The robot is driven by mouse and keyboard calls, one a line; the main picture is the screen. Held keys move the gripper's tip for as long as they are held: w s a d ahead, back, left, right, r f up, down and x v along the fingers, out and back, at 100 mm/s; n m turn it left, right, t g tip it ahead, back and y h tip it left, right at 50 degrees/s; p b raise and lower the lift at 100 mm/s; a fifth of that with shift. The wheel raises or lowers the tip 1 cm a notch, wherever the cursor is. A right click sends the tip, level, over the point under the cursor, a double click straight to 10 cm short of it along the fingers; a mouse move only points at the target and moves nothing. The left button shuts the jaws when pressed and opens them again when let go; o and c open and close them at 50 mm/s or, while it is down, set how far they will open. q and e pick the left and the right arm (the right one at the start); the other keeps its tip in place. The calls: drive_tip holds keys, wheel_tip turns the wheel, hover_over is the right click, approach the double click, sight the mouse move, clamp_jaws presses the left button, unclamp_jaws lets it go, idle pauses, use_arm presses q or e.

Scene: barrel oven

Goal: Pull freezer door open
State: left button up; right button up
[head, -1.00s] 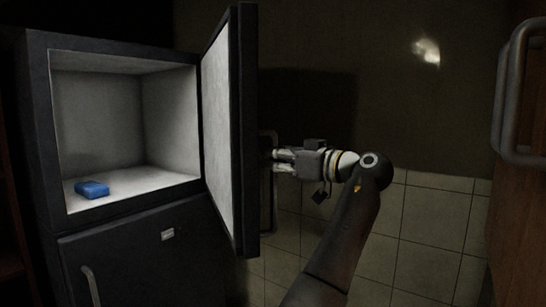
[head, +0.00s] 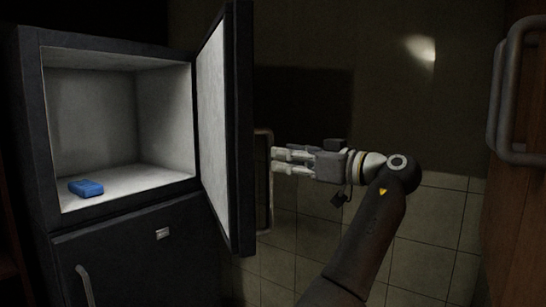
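The freezer door (head: 213,130) stands wide open, swung out to the right of the freezer compartment (head: 95,115). Its white inner face is toward the compartment and its dark edge is toward me. The door's handle (head: 264,185) shows as a bar just past that edge, on the outer side. A narrow gap shows between fingertips and handle.
A blue box (head: 86,188) lies on the freezer floor. Below is a shut lower door (head: 140,260) with its own handle (head: 85,285). A wooden door or cabinet with a metal handle (head: 507,95) stands at the right edge. A tiled wall is behind my arm.

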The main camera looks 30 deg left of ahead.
use_arm(q)
drive_tip(key=v, duration=0.6)
drive_tip(key=shift+d, duration=0.15)
